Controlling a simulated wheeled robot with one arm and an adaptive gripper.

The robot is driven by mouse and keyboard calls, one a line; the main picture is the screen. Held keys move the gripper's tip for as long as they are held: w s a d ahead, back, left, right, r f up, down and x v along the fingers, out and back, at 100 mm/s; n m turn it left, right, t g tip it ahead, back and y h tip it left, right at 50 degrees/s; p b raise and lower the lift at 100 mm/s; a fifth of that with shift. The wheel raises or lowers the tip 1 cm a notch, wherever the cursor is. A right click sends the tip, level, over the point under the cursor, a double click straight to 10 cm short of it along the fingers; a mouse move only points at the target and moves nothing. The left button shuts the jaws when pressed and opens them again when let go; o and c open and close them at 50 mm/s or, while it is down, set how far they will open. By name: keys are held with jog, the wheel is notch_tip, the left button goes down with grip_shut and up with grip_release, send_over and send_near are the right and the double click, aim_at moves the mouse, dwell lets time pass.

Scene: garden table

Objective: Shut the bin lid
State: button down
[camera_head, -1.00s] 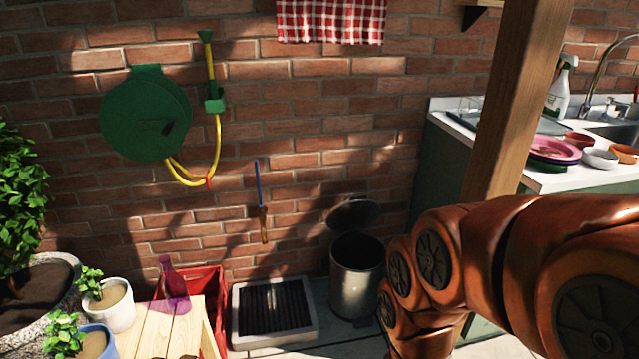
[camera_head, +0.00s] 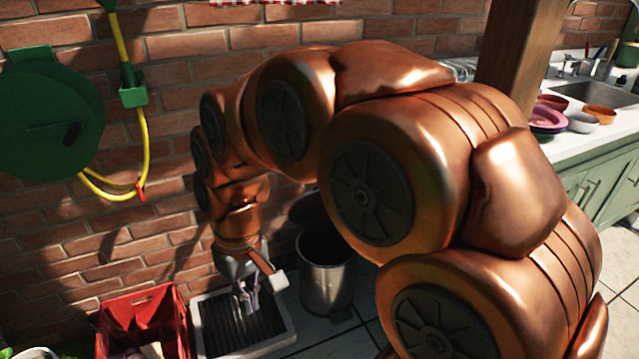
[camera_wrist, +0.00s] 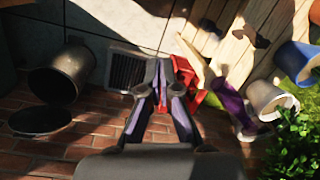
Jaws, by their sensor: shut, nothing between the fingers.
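The metal bin (camera_head: 326,268) stands on the paving by the brick wall, with its dark mouth uncovered. Its round dark lid (camera_head: 306,208) is raised at the back, partly hidden behind my arm. In the wrist view the bin (camera_wrist: 62,72) is at the left, with the open lid (camera_wrist: 40,120) against the bricks. My gripper (camera_head: 250,306) points down to the left of the bin, above the black grate, apart from bin and lid. In the wrist view the fingers of my gripper (camera_wrist: 162,104) are shut and empty.
A grey tray with a black grate (camera_head: 290,335) lies left of the bin, and a red crate (camera_head: 143,325) beyond it. A wooden post (camera_head: 510,55) and a counter (camera_head: 575,155) are at the right. A green hose reel (camera_head: 40,120) hangs on the wall.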

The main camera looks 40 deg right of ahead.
jog(key=w+d+f+t+b, duration=0.1)
jog(key=w+d+t+b, duration=0.1)
jog(key=w+d, duration=0.5)
jog(key=w+d+m+t+y+b, duration=0.15)
jog(key=w+d, duration=0.25)
jog(key=w, duration=0.7)
jog(key=w+d+f+t+h+b, duration=0.1)
jog(key=w+d+t+b, duration=0.1)
jog(key=w+d, duration=0.5)
jog(key=w+d+f+m+t+h+b, duration=0.1)
jog(key=w+d+f+b, duration=0.15)
jog(key=d, duration=0.85)
jog(key=w+d+f+m+t+h+b, duration=0.1)
jog(key=w+d+f+h+b, duration=0.15)
jog(key=d, duration=0.85)
jog(key=w+d+f+m+t+h+b, duration=0.1)
jog(key=w+d+f, duration=0.15)
jog(key=d, duration=0.85)
jog(key=shift+y, duration=0.3)
jog(key=shift+b+x, duration=1.15)
jog(key=shift+x, duration=3.8)
jog(key=shift+r, duration=0.1)
jog(key=shift+s, duration=0.15)
jog(key=shift+s+a+f+b, duration=0.3)
jog(key=shift+s+b, duration=0.15)
jog(key=shift+s, duration=0.2)
jog(key=shift+s+a+f+b, duration=0.2)
jog(key=shift+s+f+b, duration=0.15)
jog(key=shift+s, duration=0.3)
jog(key=shift+s+r, duration=0.15)
